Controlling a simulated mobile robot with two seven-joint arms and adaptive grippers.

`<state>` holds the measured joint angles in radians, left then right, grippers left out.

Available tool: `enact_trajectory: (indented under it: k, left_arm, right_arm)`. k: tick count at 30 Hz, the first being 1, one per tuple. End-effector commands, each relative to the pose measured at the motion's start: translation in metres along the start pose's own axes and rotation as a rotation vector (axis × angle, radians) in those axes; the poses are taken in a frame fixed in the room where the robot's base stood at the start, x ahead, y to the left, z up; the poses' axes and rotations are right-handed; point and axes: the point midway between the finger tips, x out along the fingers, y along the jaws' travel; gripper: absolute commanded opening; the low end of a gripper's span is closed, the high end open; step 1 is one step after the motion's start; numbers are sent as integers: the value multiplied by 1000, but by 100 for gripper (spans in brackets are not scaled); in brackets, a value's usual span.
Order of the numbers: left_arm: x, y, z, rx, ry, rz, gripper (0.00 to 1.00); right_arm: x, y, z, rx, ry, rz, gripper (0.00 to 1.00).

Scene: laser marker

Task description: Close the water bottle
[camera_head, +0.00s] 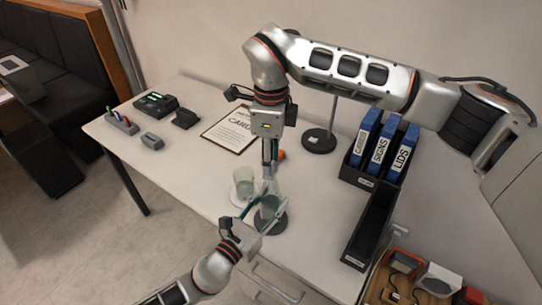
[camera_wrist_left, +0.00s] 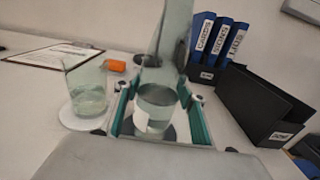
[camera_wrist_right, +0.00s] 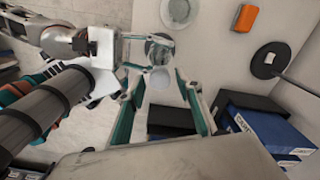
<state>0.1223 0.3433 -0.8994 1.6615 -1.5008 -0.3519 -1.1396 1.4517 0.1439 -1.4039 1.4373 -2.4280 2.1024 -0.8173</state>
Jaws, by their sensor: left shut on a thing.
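The clear glass water bottle (camera_head: 268,208) stands on a dark round coaster (camera_head: 276,226). In the left wrist view the bottle (camera_wrist_left: 158,95) stands upright between the teal fingers. My left gripper (camera_head: 262,214) is shut on its lower body. My right gripper (camera_head: 270,180) points down from above, over the bottle. In the right wrist view my right gripper's fingers (camera_wrist_right: 160,82) stand apart, with a pale round thing (camera_wrist_right: 160,79) between them, near the bottle (camera_wrist_right: 158,48). I cannot tell whether this is the lid or the bottle's top.
A drinking glass (camera_head: 244,182) on a pale coaster stands close left of the bottle. A lamp base (camera_head: 318,141), blue binders (camera_head: 381,146) and a black tray (camera_head: 370,227) stand to the right.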

Motion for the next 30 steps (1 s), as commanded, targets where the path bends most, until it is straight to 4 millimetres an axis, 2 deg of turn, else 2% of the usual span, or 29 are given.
enact_trajectory:
  k: [2,6,7,13,17,30]
  left_arm:
    - [0,0,0,0,0,0,0]
    - [0,0,0,0,0,0,0]
    - [0,0,0,0,0,0,0]
    - [0,0,0,0,0,0,0]
    - [0,0,0,0,0,0,0]
    - [0,0,0,0,0,0,0]
  right_arm:
    - [0,0,0,0,0,0,35]
    - [0,0,0,0,0,0,1]
    - [0,0,0,0,0,0,0]
    - [0,0,0,7,0,0,0]
    - [0,0,0,98,0,0,0]
    - [0,0,0,839,0,-1,0]
